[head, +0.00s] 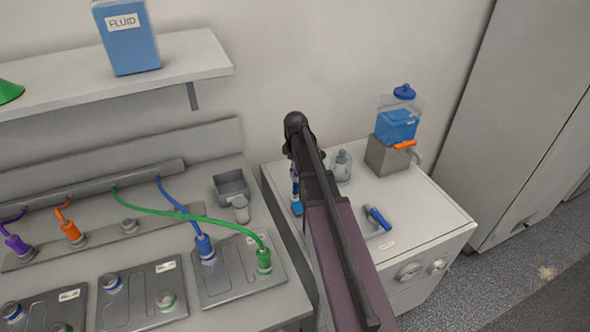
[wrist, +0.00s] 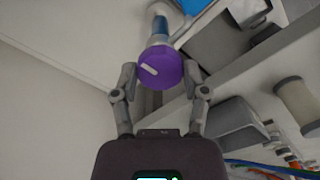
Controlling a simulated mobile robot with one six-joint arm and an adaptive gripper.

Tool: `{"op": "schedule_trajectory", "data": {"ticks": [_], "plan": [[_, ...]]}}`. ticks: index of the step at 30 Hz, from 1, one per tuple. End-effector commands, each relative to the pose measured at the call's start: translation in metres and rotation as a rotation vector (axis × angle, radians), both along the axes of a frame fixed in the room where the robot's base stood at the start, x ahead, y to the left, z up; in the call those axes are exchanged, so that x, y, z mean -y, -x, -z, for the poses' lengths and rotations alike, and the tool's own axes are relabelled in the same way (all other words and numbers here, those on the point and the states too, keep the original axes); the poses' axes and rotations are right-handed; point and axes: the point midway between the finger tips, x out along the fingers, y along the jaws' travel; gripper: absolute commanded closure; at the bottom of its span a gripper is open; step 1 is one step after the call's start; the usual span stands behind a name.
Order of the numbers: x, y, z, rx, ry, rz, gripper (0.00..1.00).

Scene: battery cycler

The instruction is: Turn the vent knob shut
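A round purple knob (wrist: 160,68) with a white pointer mark sits on a blue and white fitting (wrist: 159,24) in the wrist view. It looks like the vent knob. The pointer lies slantwise across its face. My gripper (wrist: 160,72) is open, with one finger on each side of the knob. A narrow gap shows at the left finger; I cannot tell whether the right finger touches.
A white cabinet (head: 440,215) carries a blue-handled item (head: 377,218), a glass jar (head: 341,165) and a blue fluid tank (head: 398,125) on a grey block. Two round dials (head: 410,271) are on its front. Left is a bench with battery plates (head: 235,272) and coloured cables. A shelf (head: 190,60) hangs above.

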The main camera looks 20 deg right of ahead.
Motion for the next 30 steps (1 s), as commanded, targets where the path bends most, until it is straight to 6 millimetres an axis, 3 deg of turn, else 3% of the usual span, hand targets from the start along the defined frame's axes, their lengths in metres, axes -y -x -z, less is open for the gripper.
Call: {"op": "schedule_trajectory", "data": {"ticks": [17,30], "plan": [[-0.0005,0.0006,0.0003,-0.001,-0.003,0.086,0.90],[-0.0002,0.0009,0.0003,-0.002,-0.002,0.423,0.90]]}}
